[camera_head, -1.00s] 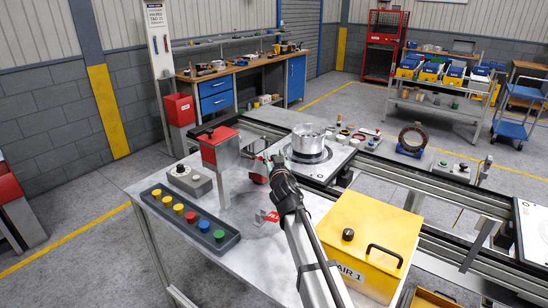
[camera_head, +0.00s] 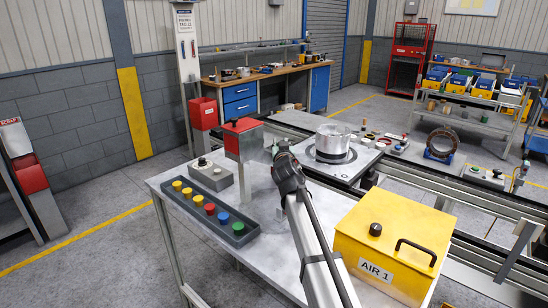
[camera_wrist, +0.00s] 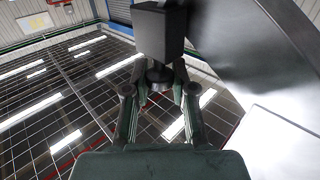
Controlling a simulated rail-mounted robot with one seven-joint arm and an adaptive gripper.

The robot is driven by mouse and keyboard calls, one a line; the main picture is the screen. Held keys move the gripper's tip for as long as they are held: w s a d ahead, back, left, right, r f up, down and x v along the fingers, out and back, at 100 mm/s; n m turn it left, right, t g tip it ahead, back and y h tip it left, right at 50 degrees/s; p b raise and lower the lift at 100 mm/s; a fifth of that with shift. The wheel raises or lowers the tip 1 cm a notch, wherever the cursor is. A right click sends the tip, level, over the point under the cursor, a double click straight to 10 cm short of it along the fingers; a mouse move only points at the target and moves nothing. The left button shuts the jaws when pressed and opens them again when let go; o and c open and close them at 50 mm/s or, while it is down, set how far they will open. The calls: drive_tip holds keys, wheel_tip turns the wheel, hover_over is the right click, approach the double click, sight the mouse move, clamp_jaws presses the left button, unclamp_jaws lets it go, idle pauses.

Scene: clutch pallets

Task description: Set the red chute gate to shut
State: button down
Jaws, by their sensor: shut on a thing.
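The red chute gate (camera_head: 243,126) is a red-topped grey box on a post at the table's back edge. It has a small dark part on top, and a silver plate stands at its right side. My gripper (camera_head: 276,150) is close to the right of this box in the head view, small and partly hidden by my own arm. In the wrist view my gripper (camera_wrist: 159,88) is shut on a dark handle (camera_wrist: 162,32), a blocky piece with a narrower stem between the fingers. Whether this handle belongs to the gate I cannot tell.
A button tray (camera_head: 236,234) and a grey switch box (camera_head: 209,176) sit left of the post. A yellow AIR 1 box (camera_head: 388,240) stands right of my arm. A silver pot (camera_head: 332,140) stands on a plate behind. A large silver surface (camera_wrist: 250,60) is close at right in the wrist view.

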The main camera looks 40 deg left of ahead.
drive_tip(key=shift+a+r, duration=0.1)
drive_tip(key=shift+a, duration=0.15)
drive_tip(key=c, duration=1)
unclamp_jaws()
drive_tip(key=shift+a, duration=0.15)
drive_tip(key=v, duration=1.2)
